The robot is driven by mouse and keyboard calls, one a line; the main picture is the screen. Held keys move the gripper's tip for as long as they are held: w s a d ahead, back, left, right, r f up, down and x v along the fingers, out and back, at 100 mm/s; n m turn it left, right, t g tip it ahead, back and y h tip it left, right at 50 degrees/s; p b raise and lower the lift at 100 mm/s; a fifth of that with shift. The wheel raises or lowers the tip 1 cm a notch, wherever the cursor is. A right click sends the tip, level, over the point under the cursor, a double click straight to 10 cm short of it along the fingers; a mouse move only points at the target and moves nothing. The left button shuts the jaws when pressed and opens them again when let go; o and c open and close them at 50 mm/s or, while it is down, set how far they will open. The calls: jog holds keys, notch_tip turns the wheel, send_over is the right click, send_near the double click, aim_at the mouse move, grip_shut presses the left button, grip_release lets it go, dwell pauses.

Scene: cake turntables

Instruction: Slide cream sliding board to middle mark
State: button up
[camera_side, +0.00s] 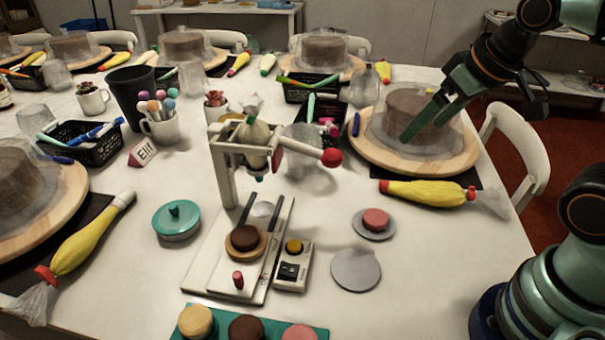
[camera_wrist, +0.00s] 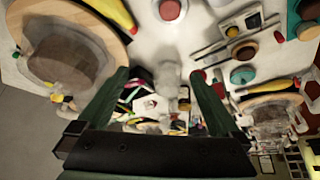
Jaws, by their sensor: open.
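The cream sliding board (camera_side: 209,262) lies on the table under a cream stand (camera_side: 224,170). Dark rails run along it, and a small red knob (camera_side: 238,280) stands near its front end. A wooden disc with a brown round cake (camera_side: 245,237) sits on the board, in front of the stand. A piping bag (camera_side: 254,135) hangs in the stand, beside a red-knobbed lever (camera_side: 331,157). I cannot make out a middle mark. My gripper (camera_side: 424,128) is open and empty, high at the right, in front of a covered cake. Its two fingers show spread in the wrist view (camera_wrist: 160,76).
A switch box (camera_side: 291,271) with a yellow button adjoins the board's right side. A teal lidded pot (camera_side: 176,220) stands left. A grey disc (camera_side: 356,270) and a pink cake on a plate (camera_side: 375,221) lie right. A yellow piping bag (camera_side: 425,193) lies below the right turntable (camera_side: 375,160).

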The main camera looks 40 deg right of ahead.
dwell(0.3)
jog(key=shift+w+a, duration=0.15)
jog(key=c, duration=0.8)
jog(key=shift+o, duration=0.2)
jog(key=m+g, duration=0.6)
jog(key=m, duration=0.3)
send_over(237, 274)
notch_tip(237, 274, down, 11)
jog(key=shift+f, duration=4.65)
grip_shut()
